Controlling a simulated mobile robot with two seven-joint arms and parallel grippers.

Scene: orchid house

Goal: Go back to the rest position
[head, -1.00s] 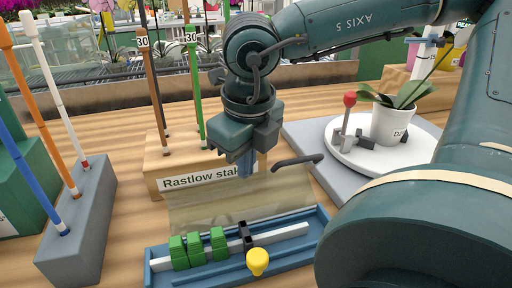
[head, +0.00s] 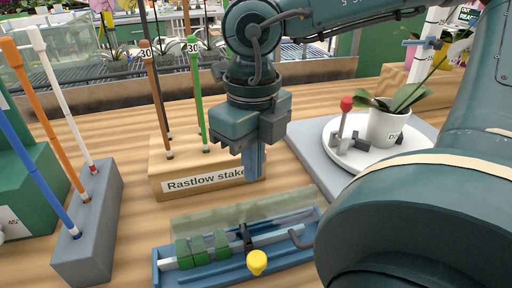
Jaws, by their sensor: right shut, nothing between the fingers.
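My right gripper (head: 252,168) is in the middle of the head view and points down. It is shut and empty. It hangs in front of the right end of the wooden stake block (head: 205,175), whose label reads "Rastlow stake" and is partly covered by it. I see a gap between the gripper and the tray. My left gripper is not in view.
A grey block (head: 88,225) with blue, orange and white rods stands at left. At right, a white turntable (head: 345,158) on a grey slab (head: 312,165) bears a potted orchid (head: 385,127) and a red-knobbed lever (head: 346,104). Bare wood lies between the grey block and tray.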

